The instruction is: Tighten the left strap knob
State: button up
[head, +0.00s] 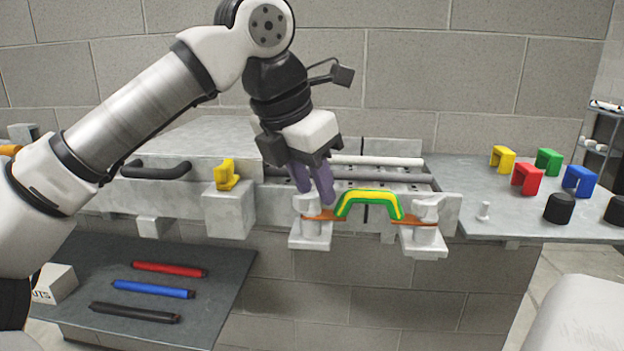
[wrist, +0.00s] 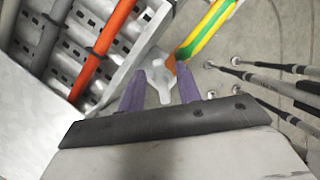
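The left strap knob (head: 305,203) is pale grey and sits on a short post on a bracket at the front of the bench. In the wrist view, the pale lobed knob (wrist: 160,80) shows between my purple fingertips, with a gap to each finger. My gripper (head: 317,194) is open and points down at the knob; the fingers partly hide it in the head view. I cannot tell whether the fingertips reach its height. An orange strap (head: 325,216) runs from the left post to a green and yellow arch (head: 370,200). The right knob (head: 430,205) stands beyond the arch.
A yellow block (head: 227,174) stands on a grey pedestal left of my gripper. Coloured arches, including a red one (head: 527,178), and black knobs (head: 559,208) stand on the right table. Red, blue (head: 154,289) and black rods lie on the lower left shelf.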

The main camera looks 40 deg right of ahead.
jog(key=shift+c, duration=0.2)
grip_shut()
